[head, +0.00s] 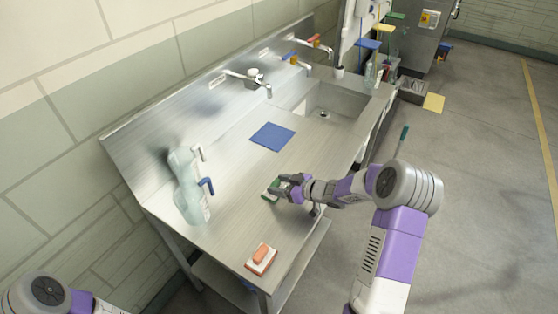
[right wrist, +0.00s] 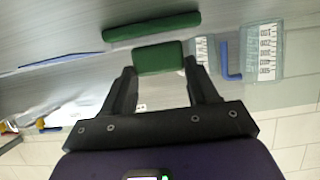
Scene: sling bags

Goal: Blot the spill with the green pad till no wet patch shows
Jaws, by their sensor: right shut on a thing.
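The green pad (head: 269,192) is at the worktop surface, near the middle of the steel counter. My right gripper (head: 281,187) is shut on it. In the right wrist view, a green block (right wrist: 158,58) sits between the two fingertips, with the wider green part (right wrist: 152,27) just beyond it. I cannot tell whether the pad presses on the counter or hovers just above it. No wet patch stands out on the steel counter (head: 235,215); the gripper and pad hide some of it. My left gripper is out of view.
An orange-and-white brush or sponge (head: 261,258) lies at the near end. The sink (head: 335,103) and taps are at the far end.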

